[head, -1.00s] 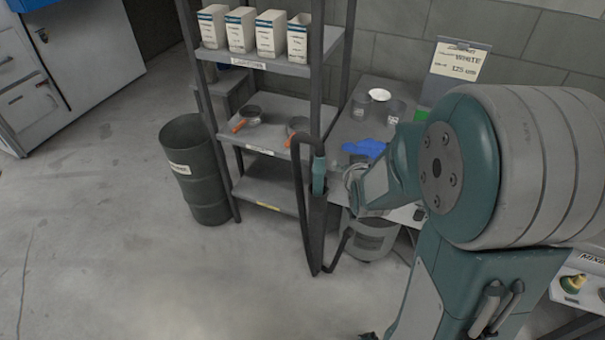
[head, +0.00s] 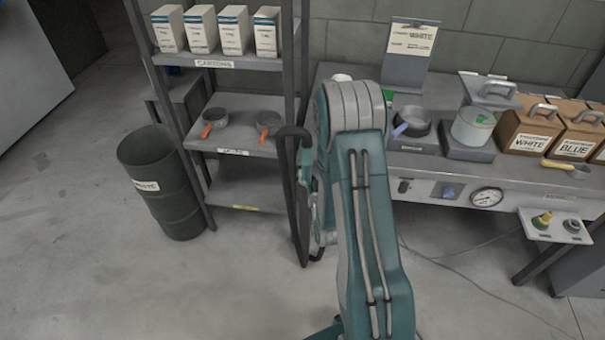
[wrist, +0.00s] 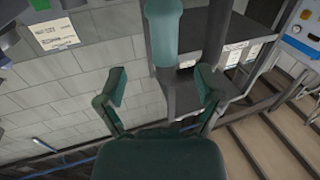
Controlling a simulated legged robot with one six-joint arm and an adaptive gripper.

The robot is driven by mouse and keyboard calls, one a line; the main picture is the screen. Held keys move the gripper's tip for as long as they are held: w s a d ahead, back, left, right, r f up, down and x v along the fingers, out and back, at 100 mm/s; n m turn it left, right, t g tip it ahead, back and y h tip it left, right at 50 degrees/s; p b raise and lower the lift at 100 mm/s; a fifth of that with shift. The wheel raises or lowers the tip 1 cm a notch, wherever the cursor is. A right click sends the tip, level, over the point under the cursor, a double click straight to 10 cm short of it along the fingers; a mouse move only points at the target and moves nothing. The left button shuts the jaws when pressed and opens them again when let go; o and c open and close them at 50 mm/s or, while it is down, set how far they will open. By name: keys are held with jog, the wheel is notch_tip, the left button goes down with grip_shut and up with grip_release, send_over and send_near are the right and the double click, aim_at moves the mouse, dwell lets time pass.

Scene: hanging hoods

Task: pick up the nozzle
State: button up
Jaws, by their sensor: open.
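A teal cylindrical grip (wrist: 163,38) of what looks like the hanging nozzle shows at the top middle of the wrist view, with a grey part below it. In the head view, its black hose (head: 293,133) loops beside the shelf post, and most of the rest is hidden by my arm. My gripper (wrist: 162,87) is open and empty. Its two green fingers stand either side of the line of the grip, which lies beyond the fingertips and appears apart from them. The gripper is mostly hidden behind my forearm in the head view.
A shelf rack with cartons (head: 235,30) and pans (head: 214,122) stands left of my arm. A green waste drum (head: 160,185) stands beside it. A workbench with a gauge (head: 487,197) and a small ledge (head: 556,227) holding fittings is at right.

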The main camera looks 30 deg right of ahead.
aim_at(306, 158)
jog(key=x, duration=0.2)
jog(key=shift+w+d, duration=0.2)
jog(key=shift+d, duration=0.1)
jog(key=w, duration=0.5)
jog(key=shift+a+f, duration=0.1)
jog(key=shift+w+d, duration=0.2)
jog(key=shift+d, duration=0.25)
jog(key=c, duration=0.7)
grip_shut()
jog(key=shift+a, duration=0.2)
